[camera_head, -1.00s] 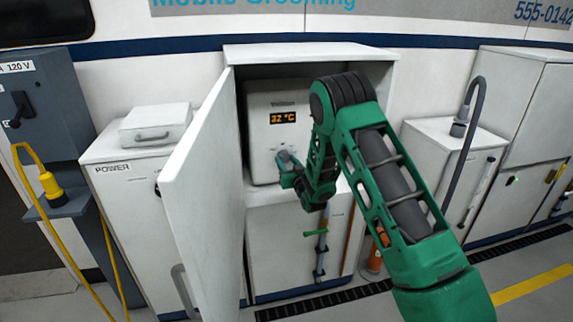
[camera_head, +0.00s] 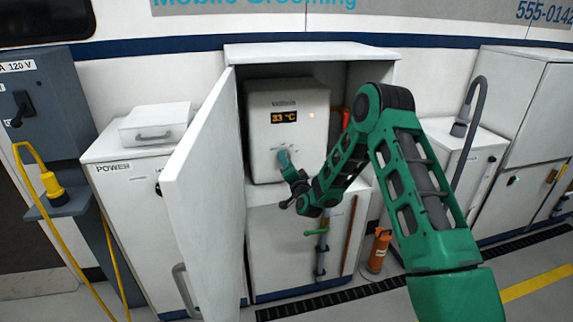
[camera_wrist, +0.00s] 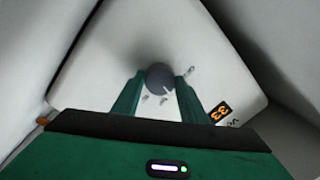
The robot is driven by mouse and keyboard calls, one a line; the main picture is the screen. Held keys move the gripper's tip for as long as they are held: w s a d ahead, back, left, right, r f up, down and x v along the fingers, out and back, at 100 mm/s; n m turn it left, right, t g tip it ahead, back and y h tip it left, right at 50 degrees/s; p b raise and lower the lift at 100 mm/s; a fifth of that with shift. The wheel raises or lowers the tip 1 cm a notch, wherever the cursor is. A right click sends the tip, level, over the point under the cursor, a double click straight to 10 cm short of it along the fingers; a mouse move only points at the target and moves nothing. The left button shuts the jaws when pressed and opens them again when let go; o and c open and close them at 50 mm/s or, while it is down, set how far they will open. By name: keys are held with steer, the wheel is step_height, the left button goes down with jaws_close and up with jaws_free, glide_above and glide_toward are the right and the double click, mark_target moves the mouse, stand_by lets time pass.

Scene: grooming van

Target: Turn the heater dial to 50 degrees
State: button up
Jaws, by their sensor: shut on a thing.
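The white heater (camera_head: 310,135) sits inside the open cabinet, and its orange display (camera_head: 284,117) reads 33 °C. In the wrist view the display (camera_wrist: 220,112) also shows 33. The heater dial (camera_wrist: 159,77) is a round dark grey knob with a light pointer line, on the heater's front. My gripper (camera_head: 284,157) reaches the lower front of the heater. In the wrist view its green fingers (camera_wrist: 158,88) are on both sides of the dial, shut on it. In the head view the gripper mostly hides the dial.
The cabinet door (camera_head: 203,190) stands open to the left of my arm. The cabinet's right wall (camera_head: 383,78) is close to my forearm. An orange cylinder (camera_head: 379,250) stands on the floor below. A green-handled valve (camera_head: 322,232) is under the heater.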

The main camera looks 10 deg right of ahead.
steer(key=m+h, duration=0.1)
steer(key=m, duration=0.5)
steer(key=shift+d, duration=0.15)
steer(key=shift+m, duration=0.3)
steer(key=o, duration=1)
steer(key=shift+d, duration=0.1)
steer(key=shift+a, duration=0.25)
steer(key=shift+s+f, duration=0.2)
steer(key=shift+s, duration=1.55)
steer(key=shift+s+f, duration=0.2)
steer(key=shift+s, duration=1.6)
steer(key=shift+s+f, duration=0.2)
steer(key=shift+s, duration=1.55)
